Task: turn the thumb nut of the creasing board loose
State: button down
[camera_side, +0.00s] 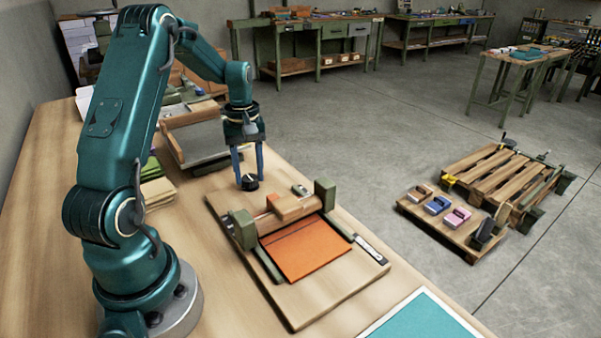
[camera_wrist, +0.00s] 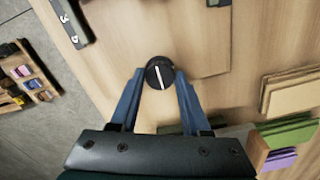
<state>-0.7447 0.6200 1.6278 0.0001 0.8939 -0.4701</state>
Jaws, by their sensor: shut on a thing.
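The creasing board is a flat wooden board (camera_side: 325,299) with green end posts, a wooden crossbar (camera_side: 297,207) and an orange sheet (camera_side: 305,249) on it. The thumb nut (camera_side: 249,183) is a round black knob at the board's far end. In the wrist view the thumb nut (camera_wrist: 159,64) shows a white line across its top, tilted slightly from upright. My gripper (camera_side: 249,180) points down with a blue finger on each side of the nut, shut on it. In the wrist view my gripper (camera_wrist: 160,73) has its fingertips at the nut's left and right sides.
Stacked sheets (camera_side: 157,192) lie left of the board, with a wooden stand (camera_side: 192,125) behind. A teal sheet (camera_side: 424,318) lies at the table's front right. A pallet (camera_side: 507,178) and a small platform of coloured blocks (camera_side: 440,229) stand on the floor.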

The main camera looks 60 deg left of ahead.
aim_at(250, 177)
dwell(0.5)
jog(key=shift+c, duration=1.8)
grip_release()
jog(key=shift+r, duration=2.65)
